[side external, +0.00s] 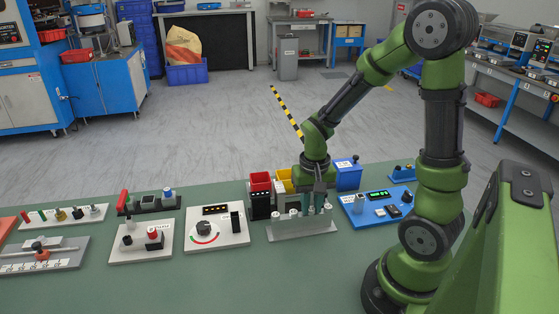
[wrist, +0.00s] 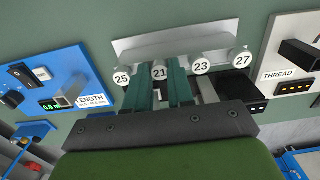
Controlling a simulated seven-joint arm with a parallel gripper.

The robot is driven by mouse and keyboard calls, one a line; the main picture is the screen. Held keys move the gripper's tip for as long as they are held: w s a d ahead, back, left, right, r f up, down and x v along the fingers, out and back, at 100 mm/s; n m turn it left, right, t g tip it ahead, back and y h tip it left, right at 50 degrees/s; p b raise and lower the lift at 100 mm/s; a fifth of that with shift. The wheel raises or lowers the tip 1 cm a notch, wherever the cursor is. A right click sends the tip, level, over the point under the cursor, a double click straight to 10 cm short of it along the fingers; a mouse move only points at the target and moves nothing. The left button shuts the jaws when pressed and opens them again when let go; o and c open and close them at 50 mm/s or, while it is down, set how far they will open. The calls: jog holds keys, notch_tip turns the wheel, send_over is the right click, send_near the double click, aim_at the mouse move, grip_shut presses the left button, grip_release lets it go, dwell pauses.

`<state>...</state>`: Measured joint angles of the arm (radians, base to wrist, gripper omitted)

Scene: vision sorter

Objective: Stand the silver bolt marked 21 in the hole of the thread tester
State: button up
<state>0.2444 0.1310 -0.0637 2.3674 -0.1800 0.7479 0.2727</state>
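The silver bolt marked 21 (wrist: 159,73) stands in the pale rack (wrist: 130,46) between bolts 25 (wrist: 122,78) and 23 (wrist: 200,68); bolt 27 (wrist: 242,60) is at the right end. My gripper (wrist: 161,78) points down with its teal fingers on either side of bolt 21. The gap looks close to the bolt's width, and I cannot tell whether they touch it. In the side view my gripper (side external: 317,208) is low at the rack (side external: 302,231). The thread tester (wrist: 283,50) is right of the rack in the wrist view, left in the side view (side external: 200,240). Its hole is not discernible.
The blue length tester (side external: 370,209) lies right of the rack in the side view. Red (side external: 260,180) and yellow (side external: 284,184) bins and a blue box (side external: 348,174) stand behind it. Other white fixtures (side external: 125,252) lie left. The green table front is clear.

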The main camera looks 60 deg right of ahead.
aim_at(311, 209)
grip_shut()
jog(key=shift+r, duration=3.15)
jog(key=w+a+r, duration=0.3)
jog(key=w+a, duration=0.3)
jog(key=w, duration=0.1)
jog(key=w+a+r, duration=0.3)
jog(key=w+a, duration=0.3)
jog(key=w, duration=0.2)
jog(key=shift+s+f, duration=0.15)
jog(key=shift+f, duration=2.75)
jog(key=shift+f, duration=1.8)
